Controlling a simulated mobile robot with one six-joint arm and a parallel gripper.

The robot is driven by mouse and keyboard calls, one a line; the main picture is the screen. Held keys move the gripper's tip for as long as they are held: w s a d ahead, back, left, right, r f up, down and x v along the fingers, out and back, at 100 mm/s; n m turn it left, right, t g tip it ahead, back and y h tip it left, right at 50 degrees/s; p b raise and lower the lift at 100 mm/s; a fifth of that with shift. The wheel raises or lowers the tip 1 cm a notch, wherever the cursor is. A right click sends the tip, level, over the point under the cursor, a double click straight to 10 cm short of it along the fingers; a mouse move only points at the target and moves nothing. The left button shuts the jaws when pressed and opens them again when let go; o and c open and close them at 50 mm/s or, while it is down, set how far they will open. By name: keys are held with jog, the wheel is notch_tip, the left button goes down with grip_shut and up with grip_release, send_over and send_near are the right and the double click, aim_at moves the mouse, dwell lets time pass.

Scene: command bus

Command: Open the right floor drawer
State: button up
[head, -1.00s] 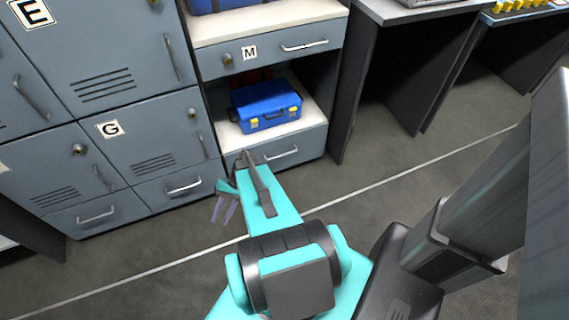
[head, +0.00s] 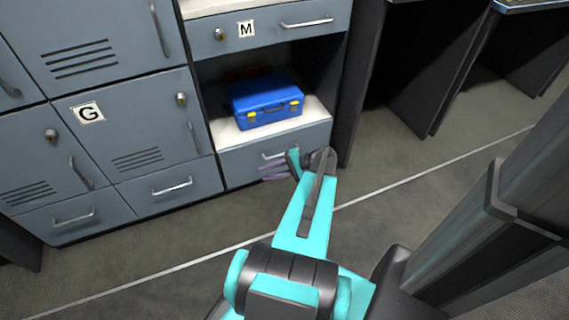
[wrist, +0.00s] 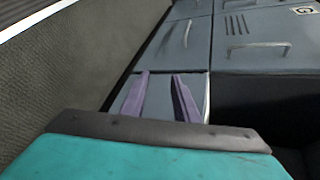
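The right floor drawer (head: 240,165) is the low grey front under the shelf with the blue case, and it looks closed. Its metal handle (head: 272,154) is partly covered by my arm's end. My gripper (head: 272,171) has purple fingers, which show just in front of the drawer, at or slightly below the handle. In the wrist view, the fingers (wrist: 162,75) are apart with nothing visible between them but the grey drawer front (wrist: 158,100). The handle cannot be made out there, and contact cannot be told.
A blue case (head: 264,103) sits on the open shelf above. Drawer M (head: 265,34) is higher up. Locker G (head: 130,125) and other floor drawers (head: 170,187) are to the left. A dark desk panel (head: 362,80) stands close on the right. The floor in front is clear.

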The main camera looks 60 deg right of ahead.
jog(key=s+d+f+m+t+h+b, duration=0.1)
jog(key=s+d+t+h+b, duration=0.3)
jog(key=s+d, duration=0.9)
jog(key=d+m+b, duration=0.1)
jog(key=d+b, duration=0.2)
jog(key=shift+s+m+t+h, duration=0.15)
jog(key=shift+m+t+h, duration=0.15)
jog(key=b+x, duration=0.5)
jog(key=x, duration=0.8)
jog(key=shift+w, duration=0.4)
jog(key=shift+a+f, duration=0.1)
